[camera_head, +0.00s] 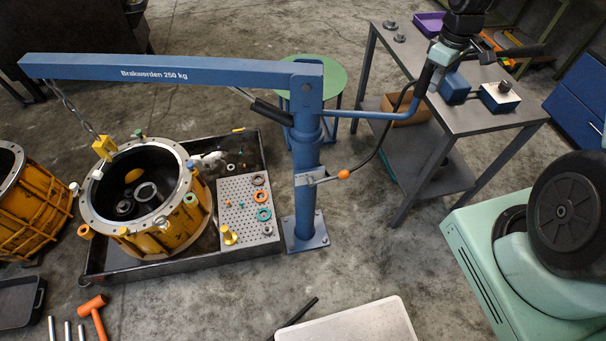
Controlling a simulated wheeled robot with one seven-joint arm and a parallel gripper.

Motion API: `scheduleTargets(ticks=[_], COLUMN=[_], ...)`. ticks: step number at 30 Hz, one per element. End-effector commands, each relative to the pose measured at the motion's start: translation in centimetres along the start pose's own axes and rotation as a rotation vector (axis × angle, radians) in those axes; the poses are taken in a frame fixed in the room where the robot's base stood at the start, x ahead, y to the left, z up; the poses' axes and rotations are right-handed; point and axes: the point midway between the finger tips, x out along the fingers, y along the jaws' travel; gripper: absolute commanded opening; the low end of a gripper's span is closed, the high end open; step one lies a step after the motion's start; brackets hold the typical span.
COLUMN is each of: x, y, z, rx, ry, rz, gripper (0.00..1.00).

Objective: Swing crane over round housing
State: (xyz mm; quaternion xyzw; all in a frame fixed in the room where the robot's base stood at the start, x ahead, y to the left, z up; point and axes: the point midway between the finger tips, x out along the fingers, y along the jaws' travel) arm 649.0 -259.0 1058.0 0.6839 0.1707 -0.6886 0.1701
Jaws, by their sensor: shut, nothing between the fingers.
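The blue crane has a column (306,170) bolted to the floor and a long boom (170,70) reaching left. A chain hangs from the boom's far end with a yellow hook block (103,147) at the left part of the round housing's rim, seen from above; its height over the rim is hard to tell. The round housing (190,210) is yellow with a grey flange and an open top. A bent blue handle bar (385,115) runs from the column to the right. My gripper (436,62) is shut at the bar's upper end; exact contact is unclear.
The housing stands in a dark tray (110,276) with a perforated plate of rings (236,212). A grey bench (465,110) with blue blocks stands behind the bar. A green stool (335,78) is behind the column. A mint machine (520,265) is at right. Floor around the column's front is clear.

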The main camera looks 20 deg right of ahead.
Motion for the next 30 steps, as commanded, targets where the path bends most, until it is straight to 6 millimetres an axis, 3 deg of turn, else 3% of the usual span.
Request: scheduleTargets(ticks=[1,14,30], x=[0.2,-0.1,-6.6], y=[0.6,0.5,0.2], z=[-0.3,-0.5,-0.5], rx=[0.005,0.002,-0.002], ry=[0.013,0.014,0.014], rz=[0.013,0.012,0.010], gripper=[0.00,0.00,0.00])
